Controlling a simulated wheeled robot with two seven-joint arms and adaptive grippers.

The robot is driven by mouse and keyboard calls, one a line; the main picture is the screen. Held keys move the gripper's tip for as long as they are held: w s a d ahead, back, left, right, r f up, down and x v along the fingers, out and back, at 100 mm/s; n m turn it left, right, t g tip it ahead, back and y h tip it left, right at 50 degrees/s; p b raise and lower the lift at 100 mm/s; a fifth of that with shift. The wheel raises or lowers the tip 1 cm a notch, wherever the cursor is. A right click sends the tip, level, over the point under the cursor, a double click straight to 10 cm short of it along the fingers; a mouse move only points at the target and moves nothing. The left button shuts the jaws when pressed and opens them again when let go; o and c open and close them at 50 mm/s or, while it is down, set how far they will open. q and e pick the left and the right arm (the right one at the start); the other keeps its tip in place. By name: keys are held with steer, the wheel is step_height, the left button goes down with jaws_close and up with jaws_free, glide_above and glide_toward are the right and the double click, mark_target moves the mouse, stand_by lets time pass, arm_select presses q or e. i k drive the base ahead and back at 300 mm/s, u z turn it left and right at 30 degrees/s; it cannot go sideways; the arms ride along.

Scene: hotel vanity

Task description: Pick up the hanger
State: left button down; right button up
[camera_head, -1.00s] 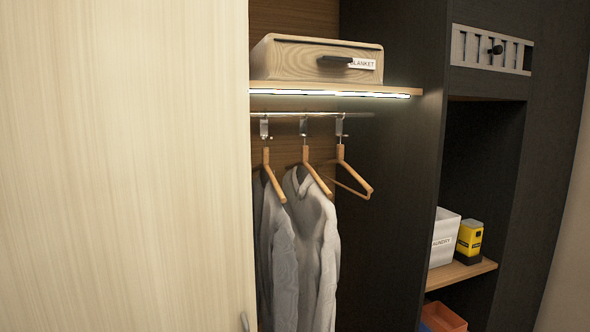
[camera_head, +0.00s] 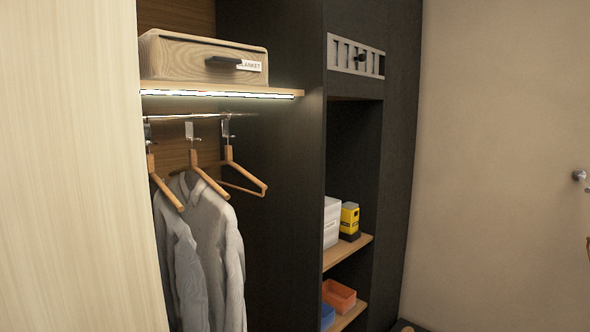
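Wooden hangers hang from a metal rail (camera_head: 205,116) in the open closet. The empty hanger (camera_head: 247,188) is the rightmost one and carries no garment. The middle hanger (camera_head: 208,180) and the left hanger (camera_head: 165,190) hold grey garments (camera_head: 208,245). Each hangs by a metal hook from a clip on the rail. Neither of my grippers shows in the head view.
A pale wooden door (camera_head: 70,170) covers the left side. A blanket box (camera_head: 195,58) sits on the lit shelf above the rail. Right shelves hold a white box (camera_head: 331,222), a yellow-black item (camera_head: 349,220) and an orange bin (camera_head: 339,295).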

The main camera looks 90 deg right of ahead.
mark_target(229, 156)
steer(key=z, duration=2.05)
